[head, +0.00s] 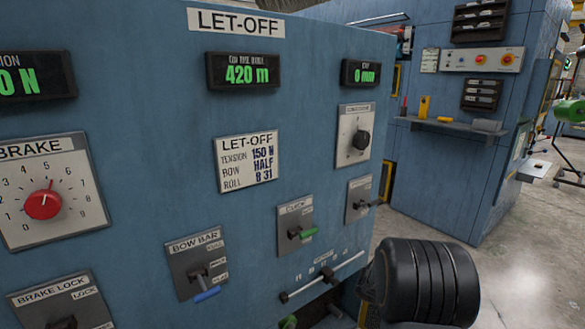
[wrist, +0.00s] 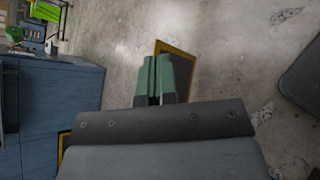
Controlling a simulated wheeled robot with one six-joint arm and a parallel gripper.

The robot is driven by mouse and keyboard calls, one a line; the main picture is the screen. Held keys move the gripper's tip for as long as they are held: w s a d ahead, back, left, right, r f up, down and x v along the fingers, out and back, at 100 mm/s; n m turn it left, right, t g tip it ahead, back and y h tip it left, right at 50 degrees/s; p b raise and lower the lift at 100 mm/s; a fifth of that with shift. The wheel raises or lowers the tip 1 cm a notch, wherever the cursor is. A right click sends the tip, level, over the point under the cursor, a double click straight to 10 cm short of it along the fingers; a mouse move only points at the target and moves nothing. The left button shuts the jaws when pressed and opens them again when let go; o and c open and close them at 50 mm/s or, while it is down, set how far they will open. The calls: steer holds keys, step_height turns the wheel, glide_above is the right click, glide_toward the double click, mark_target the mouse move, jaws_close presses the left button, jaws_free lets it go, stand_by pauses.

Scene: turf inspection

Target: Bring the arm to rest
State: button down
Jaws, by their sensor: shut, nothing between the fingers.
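My gripper (wrist: 155,78) shows in the wrist view with its two green fingers side by side and touching. Nothing is between them. The fingers point over bare concrete floor, near a dark yellow-edged plate (wrist: 178,54), and touch nothing that I can see. In the head view a dark ribbed part of my arm stands at the lower right, in front of the panel's right edge. My fingers cannot be made out in the head view.
The blue LET-OFF panel (head: 150,130) fills the left, with a red brake knob (head: 43,205), a blue-handled bow bar lever (head: 205,293) and a green-handled lever (head: 307,233). A shelf (head: 450,127) juts from the cabinet behind.

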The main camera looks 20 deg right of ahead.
steer(key=a+r+m+t+y+p, duration=0.2)
steer(key=a+r+t+y+p, duration=0.2)
steer(key=a+r, duration=0.9)
steer(key=s+a+r+m+t+y+p, duration=0.1)
steer(key=a+r+m+t+y+p, duration=0.2)
steer(key=a+r+p, duration=0.8)
steer(key=a+r+t+y, duration=0.2)
steer(key=a+y, duration=0.2)
steer(key=a, duration=0.3)
steer(key=shift+s+y, duration=0.3)
steer(key=shift+s, duration=0.1)
